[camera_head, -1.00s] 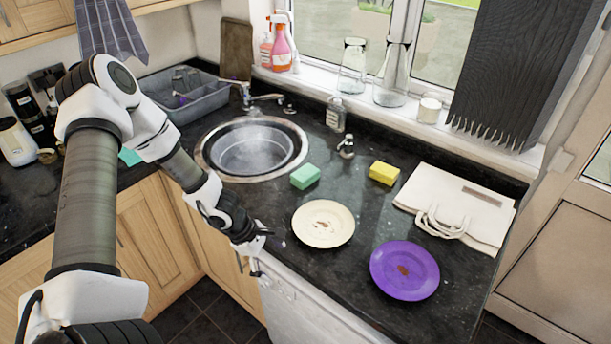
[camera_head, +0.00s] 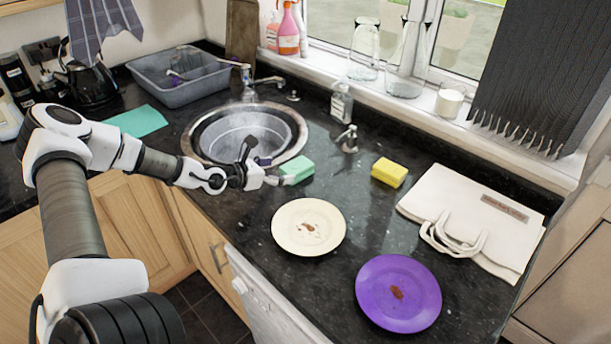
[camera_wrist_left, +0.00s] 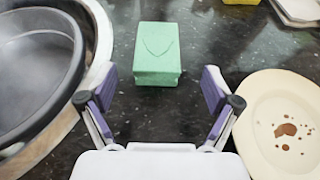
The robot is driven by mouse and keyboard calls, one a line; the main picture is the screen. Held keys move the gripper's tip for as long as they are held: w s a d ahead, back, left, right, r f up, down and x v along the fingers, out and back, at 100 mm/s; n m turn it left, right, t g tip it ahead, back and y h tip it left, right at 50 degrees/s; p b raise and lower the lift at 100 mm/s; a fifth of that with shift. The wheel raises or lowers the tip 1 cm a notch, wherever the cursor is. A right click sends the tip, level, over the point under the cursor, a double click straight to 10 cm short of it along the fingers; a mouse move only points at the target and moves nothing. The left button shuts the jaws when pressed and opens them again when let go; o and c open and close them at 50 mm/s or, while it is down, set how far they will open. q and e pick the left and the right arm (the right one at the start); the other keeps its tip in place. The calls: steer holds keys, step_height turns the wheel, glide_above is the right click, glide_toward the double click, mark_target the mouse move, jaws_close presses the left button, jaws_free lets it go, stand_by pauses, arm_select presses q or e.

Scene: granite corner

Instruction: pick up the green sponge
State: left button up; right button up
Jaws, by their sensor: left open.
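The green sponge (camera_head: 298,170) lies on the black granite counter just right of the sink. In the left wrist view the sponge (camera_wrist_left: 158,54) is ahead of the fingertips, roughly centred between them. My left gripper (camera_head: 272,170) is open and empty, low over the counter on the sponge's left side. In the left wrist view its two purple-padded fingers (camera_wrist_left: 161,88) stand apart, with the sponge's near face close to the tip line. Whether a finger touches the sponge cannot be told. My right gripper is not in view.
The round sink (camera_head: 246,105) with a basin is left of the sponge. A cream plate (camera_head: 290,240) and a purple plate (camera_head: 375,300), both stained, lie nearer. A yellow sponge (camera_head: 389,172) and a cloth bag (camera_head: 505,225) lie right. A soap bottle (camera_head: 341,103) and tap stand behind.

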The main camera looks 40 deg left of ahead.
mark_target(289, 170)
arm_select(q)
steer(key=b+x, duration=0.1)
steer(key=x, duration=0.1)
steer(key=b+x, duration=0.1)
steer(key=x, duration=0.1)
steer(key=shift+s+a+f+b, duration=0.1)
steer(key=shift+s+f+b, duration=0.1)
steer(key=shift+f+b, duration=0.15)
steer(key=shift+w+f+b, duration=0.15)
steer(key=shift+w+b, duration=0.25)
steer(key=shift+w, duration=0.25)
steer(key=x, duration=0.3)
steer(key=shift+w, duration=0.55)
steer(key=shift+s, duration=0.15)
steer(key=shift+c, duration=0.3)
steer(key=shift+s+r, duration=0.1)
steer(key=shift+r, duration=0.1)
steer(key=c, duration=0.8)
